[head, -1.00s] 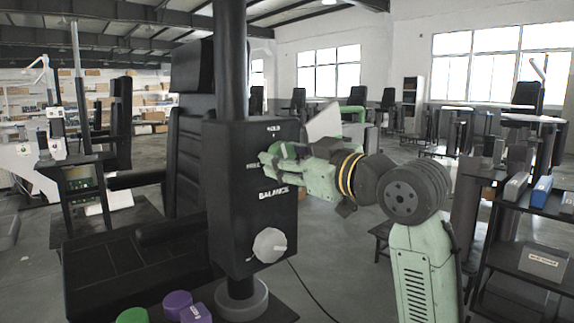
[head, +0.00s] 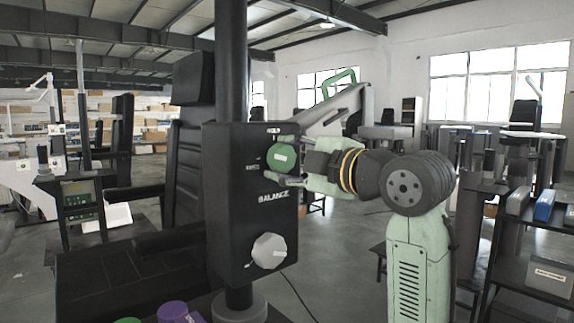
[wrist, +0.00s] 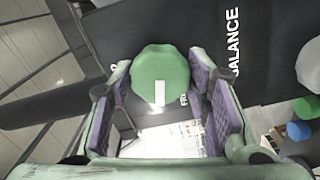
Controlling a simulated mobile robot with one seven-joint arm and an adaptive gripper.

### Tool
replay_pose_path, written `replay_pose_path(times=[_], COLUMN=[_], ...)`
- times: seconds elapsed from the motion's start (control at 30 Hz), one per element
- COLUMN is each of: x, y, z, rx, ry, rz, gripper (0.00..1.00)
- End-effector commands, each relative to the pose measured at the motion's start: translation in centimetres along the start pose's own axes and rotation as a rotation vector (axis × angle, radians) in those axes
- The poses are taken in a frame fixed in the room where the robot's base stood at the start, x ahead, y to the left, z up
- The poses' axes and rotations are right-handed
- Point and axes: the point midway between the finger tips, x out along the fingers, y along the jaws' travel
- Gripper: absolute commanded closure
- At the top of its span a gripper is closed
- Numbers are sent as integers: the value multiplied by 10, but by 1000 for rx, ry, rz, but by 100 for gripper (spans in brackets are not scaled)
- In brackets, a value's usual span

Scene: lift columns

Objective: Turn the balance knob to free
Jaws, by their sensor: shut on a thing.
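The balance knob (head: 284,157) is a green lobed knob with a white mark, on the front of a black column box (head: 237,215) lettered "BALANCE" under it. "HOLD" stands above the knob and a smaller label, "FREE", to its left. My gripper (head: 285,163) comes from the right with its fingers around the knob. In the wrist view the knob (wrist: 161,72) sits between the purple finger pads (wrist: 165,95), which are shut on it. Its white mark faces the lower edge of that view, near the partly hidden small label. I cannot tell exactly which label it points to.
A grey knob (head: 269,251) sits lower on the same box. Purple (head: 173,311) and green (head: 127,321) round things lie below the box. A dark padded seat (head: 183,145) stands behind left, and a shelf rack (head: 530,245) stands at right. Open floor lies between.

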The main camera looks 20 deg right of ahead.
Motion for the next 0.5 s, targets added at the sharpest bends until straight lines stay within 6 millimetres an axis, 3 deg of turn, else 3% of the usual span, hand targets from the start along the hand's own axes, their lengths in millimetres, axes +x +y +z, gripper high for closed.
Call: replay_pose_path(times=[0.5], x=[0], y=[-1], z=[0], rx=[-267], ry=[2], rz=[-3], gripper=[84])
